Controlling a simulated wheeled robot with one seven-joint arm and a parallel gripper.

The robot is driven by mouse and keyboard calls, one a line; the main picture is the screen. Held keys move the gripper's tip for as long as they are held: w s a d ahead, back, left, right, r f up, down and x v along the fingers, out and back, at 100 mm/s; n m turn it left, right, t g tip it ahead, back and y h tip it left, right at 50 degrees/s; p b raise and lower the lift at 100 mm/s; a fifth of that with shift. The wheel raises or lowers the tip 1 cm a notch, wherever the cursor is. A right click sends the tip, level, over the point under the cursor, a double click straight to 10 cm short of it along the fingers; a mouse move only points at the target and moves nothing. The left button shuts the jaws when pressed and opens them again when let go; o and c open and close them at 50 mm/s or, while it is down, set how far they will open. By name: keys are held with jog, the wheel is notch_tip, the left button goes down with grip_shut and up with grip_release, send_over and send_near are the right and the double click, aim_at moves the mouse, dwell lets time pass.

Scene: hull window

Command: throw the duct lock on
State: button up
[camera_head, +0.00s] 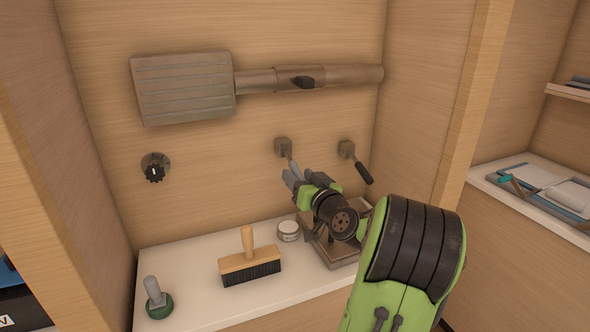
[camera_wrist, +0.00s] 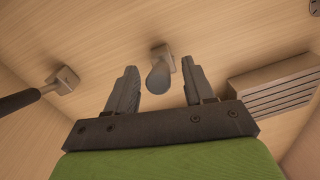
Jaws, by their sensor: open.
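Two wall levers sit below the bronze duct piece (camera_head: 185,88); no label shows which is the duct lock. The left lever (camera_head: 284,147) has a grey handle angled down and out from its square mount. The right lever (camera_head: 347,150) has a black handle slanting down to the right. My gripper (camera_head: 296,180) is open at the left lever's handle. In the wrist view, the grey handle (camera_wrist: 158,76) shows between the tips of my open fingers (camera_wrist: 160,90), with a gap on each side. The black-handled lever (camera_wrist: 62,80) is at the left there.
A dark knob (camera_head: 154,168) is on the wall at left. On the white counter (camera_head: 195,268) are a brush (camera_head: 250,262), a small round tin (camera_head: 288,231), a green-based stamp-like item (camera_head: 157,300) and a brown stand (camera_head: 338,252) behind my arm.

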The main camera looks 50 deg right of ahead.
jog(key=shift+x, duration=1.5)
grip_shut()
